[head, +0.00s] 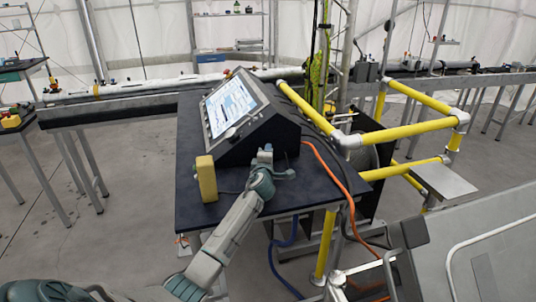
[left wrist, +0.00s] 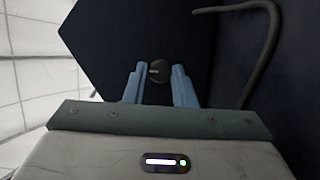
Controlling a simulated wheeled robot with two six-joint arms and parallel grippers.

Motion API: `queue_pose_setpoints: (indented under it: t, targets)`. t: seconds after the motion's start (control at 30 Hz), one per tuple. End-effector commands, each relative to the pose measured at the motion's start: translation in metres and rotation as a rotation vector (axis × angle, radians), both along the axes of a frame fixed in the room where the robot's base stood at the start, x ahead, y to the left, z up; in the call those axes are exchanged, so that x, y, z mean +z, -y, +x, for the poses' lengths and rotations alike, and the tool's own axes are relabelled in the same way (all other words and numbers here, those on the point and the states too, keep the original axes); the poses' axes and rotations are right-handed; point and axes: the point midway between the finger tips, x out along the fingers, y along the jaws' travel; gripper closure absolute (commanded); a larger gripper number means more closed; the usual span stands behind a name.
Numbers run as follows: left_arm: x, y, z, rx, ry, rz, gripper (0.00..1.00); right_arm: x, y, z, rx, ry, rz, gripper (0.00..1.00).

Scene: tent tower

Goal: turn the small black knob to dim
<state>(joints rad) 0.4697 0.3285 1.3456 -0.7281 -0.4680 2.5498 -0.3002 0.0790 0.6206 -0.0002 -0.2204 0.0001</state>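A black console (head: 248,128) with a lit, tilted screen (head: 230,106) stands on a dark table (head: 190,150). My left gripper (head: 264,154) is at the console's near side panel. In the left wrist view, the small black knob (left wrist: 157,70) sits on the dark panel, with a pale mark on its face. My left gripper's two blue-grey fingers (left wrist: 158,80) are apart, and the knob shows in the gap between their tips. I cannot tell whether either finger touches it. The knob cannot be made out in the head view. My right gripper is not in view.
A yellow block (head: 206,178) stands on the table left of my left arm. A dark cable (left wrist: 258,45) curves right of the knob. An orange hose (head: 335,170) and yellow rails (head: 410,132) are to the right. A grey panel (head: 490,245) fills the lower right.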

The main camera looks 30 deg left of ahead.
Motion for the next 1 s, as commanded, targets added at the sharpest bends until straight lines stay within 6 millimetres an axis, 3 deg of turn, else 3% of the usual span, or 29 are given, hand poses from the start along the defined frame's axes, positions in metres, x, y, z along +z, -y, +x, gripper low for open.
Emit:
queue_pose_setpoints:
  t: [0.47,1.0]
  targets:
    - [0.002,0.0,0.0,-0.002,-0.056,0.047,0.99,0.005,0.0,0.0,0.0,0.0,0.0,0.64]
    - [0.006,0.001,0.001,-0.001,-0.402,0.338,0.99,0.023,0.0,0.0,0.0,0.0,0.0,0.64]
